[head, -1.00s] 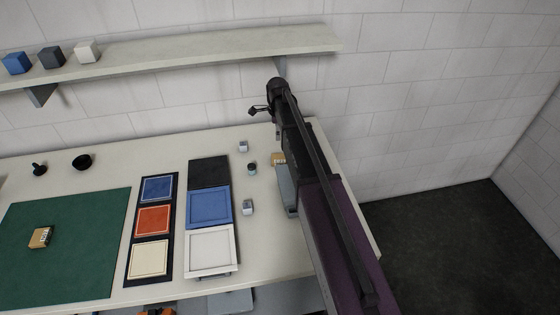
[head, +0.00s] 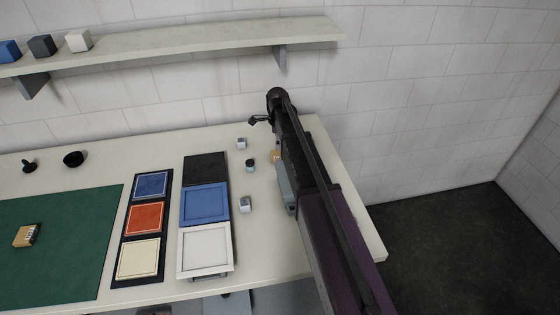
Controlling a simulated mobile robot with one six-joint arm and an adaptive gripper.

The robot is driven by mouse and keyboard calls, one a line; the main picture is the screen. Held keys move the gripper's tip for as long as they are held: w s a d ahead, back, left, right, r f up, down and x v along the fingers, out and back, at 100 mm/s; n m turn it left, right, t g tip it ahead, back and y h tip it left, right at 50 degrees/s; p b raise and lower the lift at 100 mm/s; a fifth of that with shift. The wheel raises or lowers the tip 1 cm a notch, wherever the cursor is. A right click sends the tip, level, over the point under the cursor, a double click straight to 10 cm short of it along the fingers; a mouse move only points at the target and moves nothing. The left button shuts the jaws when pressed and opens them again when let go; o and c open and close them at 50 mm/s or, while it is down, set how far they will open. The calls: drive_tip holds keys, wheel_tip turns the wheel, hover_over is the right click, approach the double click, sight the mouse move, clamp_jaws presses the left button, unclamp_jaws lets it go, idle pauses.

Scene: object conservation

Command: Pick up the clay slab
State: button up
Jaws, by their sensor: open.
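A small tan block with dark marks (head: 26,235) lies on the green mat (head: 62,275) at the left of the table; it looks like the clay slab. A second tan piece (head: 275,156) shows at the right part of the table, partly hidden behind my arm, so I cannot tell which one is the slab. My gripper (head: 257,120) is at the far end of my arm, above the table's back right part near the wall. It is open and empty, well to the right of the mat.
Panels in blue, orange and cream (head: 143,218) stand in a dark frame, beside black, blue and white panels (head: 205,203). Small grey blocks (head: 245,204) and a dark jar (head: 250,165) lie nearby. A black bowl (head: 73,159) is at back left. A shelf (head: 180,52) overhangs behind.

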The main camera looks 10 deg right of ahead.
sight(279, 154)
drive_tip(key=shift+f+b, duration=0.3)
drive_tip(key=shift+f, duration=0.2)
drive_tip(key=f+b, duration=0.3)
drive_tip(key=shift+s+d+f, duration=0.2)
drive_tip(key=shift+s+d, duration=0.05)
drive_tip(key=shift+d, duration=0.05)
drive_tip(key=shift+f+b, duration=0.9)
drive_tip(key=shift+b, duration=0.2)
drive_tip(key=c, duration=1)
